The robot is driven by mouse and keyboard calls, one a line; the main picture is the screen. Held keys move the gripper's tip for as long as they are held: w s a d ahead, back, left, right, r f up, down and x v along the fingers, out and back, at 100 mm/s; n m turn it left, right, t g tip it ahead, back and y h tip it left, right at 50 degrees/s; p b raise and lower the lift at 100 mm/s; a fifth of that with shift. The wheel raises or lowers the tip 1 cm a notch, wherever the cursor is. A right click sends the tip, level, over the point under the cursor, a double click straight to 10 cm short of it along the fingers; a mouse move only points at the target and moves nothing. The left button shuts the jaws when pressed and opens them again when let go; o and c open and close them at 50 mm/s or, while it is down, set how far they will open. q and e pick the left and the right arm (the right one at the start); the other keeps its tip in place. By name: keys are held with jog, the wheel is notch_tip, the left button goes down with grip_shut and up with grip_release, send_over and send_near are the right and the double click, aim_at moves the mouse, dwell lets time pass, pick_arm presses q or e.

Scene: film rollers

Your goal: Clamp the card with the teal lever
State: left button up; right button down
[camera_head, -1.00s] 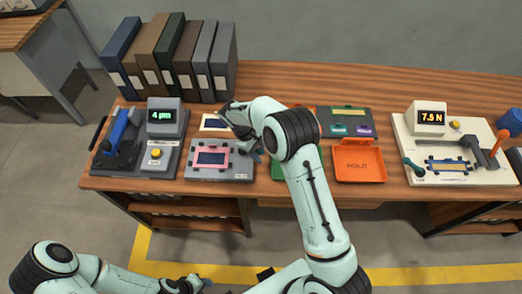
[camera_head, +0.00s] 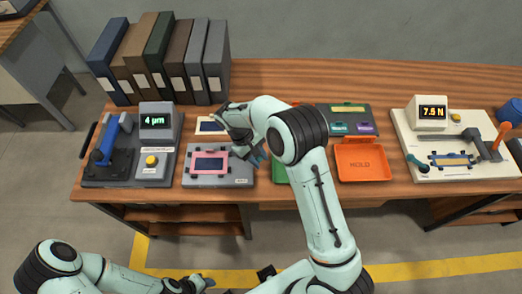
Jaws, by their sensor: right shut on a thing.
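The teal lever (camera_head: 417,164) is on the left side of the white force station (camera_head: 418,131) at the right of the bench. A card with a blue edge and tan middle (camera_head: 450,160) lies on that station, to the right of the lever. My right gripper (camera_head: 253,152) is far to the left of the lever, over the bench beside the grey fixture (camera_head: 218,180) with the pink frame (camera_head: 210,153). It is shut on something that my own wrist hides. My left gripper (camera_head: 203,281) is low in front of the bench, too small to judge its fingers.
An orange lever (camera_head: 501,130) stands at the station's right. An orange HOLD tray (camera_head: 363,176) and a grey rack (camera_head: 351,120) lie between the fixture and station. A gauge with a blue lever (camera_head: 109,136) stands left; binders (camera_head: 190,66) stand behind.

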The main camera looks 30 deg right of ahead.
jog(key=shift+s+a+m+y, duration=0.15)
jog(key=shift+a+m+y, duration=0.15)
jog(key=shift+a+m, duration=0.45)
jog(key=a+m+y, duration=0.1)
jog(key=m, duration=0.1)
jog(key=a+m+g+y+p, duration=0.1)
jog(key=m, duration=0.2)
jog(key=shift+s+a+r+p, duration=0.1)
jog(key=shift+s+a+p, duration=0.1)
jog(key=shift+p, duration=0.1)
jog(key=shift+w+a+m+y, duration=0.15)
jog(key=shift+a+m+y, duration=0.25)
jog(key=shift+a+m, duration=0.45)
pick_arm(q)
jog(key=shift+w+a+r+p, duration=0.2)
jog(key=shift+w+r, duration=0.55)
jog(key=shift+w, duration=0.05)
jog(key=shift+w+a+r+p, duration=0.15)
jog(key=shift+w+r, duration=0.6)
jog(key=shift+w, duration=0.05)
pick_arm(e)
jog(key=shift+w+a+m+y, duration=0.1)
jog(key=shift+a+m+y, duration=0.1)
jog(key=shift+m, duration=0.35)
jog(key=shift+w+a+m+y, duration=0.1)
jog(key=shift+a+m+y, duration=0.1)
jog(key=shift+m, duration=0.35)
jog(key=c, duration=0.9)
grip_release()
jog(key=shift+o, duration=0.2)
